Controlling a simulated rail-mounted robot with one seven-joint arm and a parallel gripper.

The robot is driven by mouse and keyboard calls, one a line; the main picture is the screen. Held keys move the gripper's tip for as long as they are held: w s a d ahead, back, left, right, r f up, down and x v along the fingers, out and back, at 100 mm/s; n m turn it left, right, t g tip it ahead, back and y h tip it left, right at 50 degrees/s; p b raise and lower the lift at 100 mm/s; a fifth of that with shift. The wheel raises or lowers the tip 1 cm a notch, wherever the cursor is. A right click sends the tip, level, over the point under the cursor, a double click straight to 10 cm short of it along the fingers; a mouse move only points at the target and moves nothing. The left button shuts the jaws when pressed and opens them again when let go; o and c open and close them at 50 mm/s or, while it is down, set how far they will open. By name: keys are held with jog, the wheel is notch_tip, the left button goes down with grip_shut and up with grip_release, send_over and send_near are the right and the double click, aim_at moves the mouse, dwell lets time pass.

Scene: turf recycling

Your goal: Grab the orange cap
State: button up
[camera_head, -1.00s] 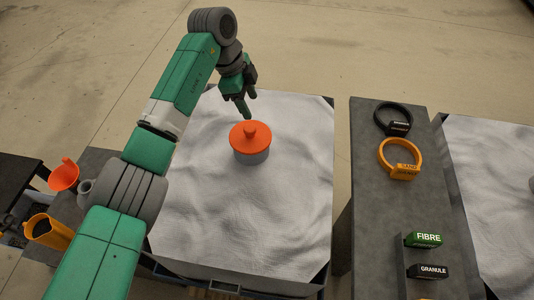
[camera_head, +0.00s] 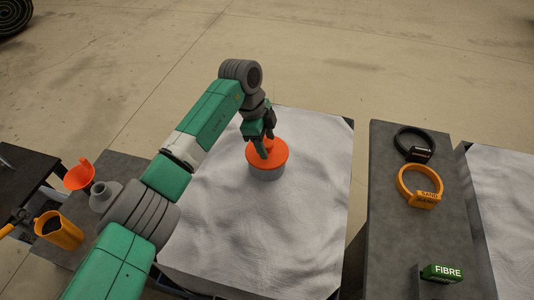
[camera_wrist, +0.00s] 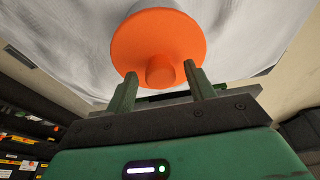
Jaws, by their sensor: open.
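The orange cap (camera_head: 267,153) is a round disc with a raised knob, sitting on a grey cylindrical container (camera_head: 267,174) on a table covered by a white sheet. My gripper (camera_head: 264,148) is at the cap, just over its upper left part in the head view. In the wrist view the cap (camera_wrist: 158,42) fills the top middle. Its knob (camera_wrist: 160,70) lies between the tips of my two green fingers (camera_wrist: 160,76), with a gap on each side. The fingers are open and hold nothing.
The white-covered table (camera_head: 225,235) is otherwise bare. To the right, a grey bench (camera_head: 395,220) carries a black ring (camera_head: 413,142), an orange ring (camera_head: 418,185) and a green FIBRE tag (camera_head: 441,272). At left are an orange funnel (camera_head: 79,176) and an orange jug (camera_head: 60,232).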

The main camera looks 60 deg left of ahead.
aim_at(270, 143)
grip_shut()
jog(key=shift+r, duration=0.1)
jog(key=shift+r, duration=0.35)
notch_tip(270, 143, up, 3)
jog(key=shift+f+p, duration=0.1)
jog(key=shift+p, duration=0.35)
jog(key=s+d+p, duration=0.2)
jog(key=s+d, duration=0.1)
jog(key=s, duration=0.4)
jog(key=s+d+r+p, duration=0.1)
jog(key=s+d, duration=0.3)
jog(key=s, duration=0.3)
jog(key=shift+d+r+p, duration=0.2)
jog(key=shift+d+p, duration=0.1)
jog(key=shift+p, duration=0.05)
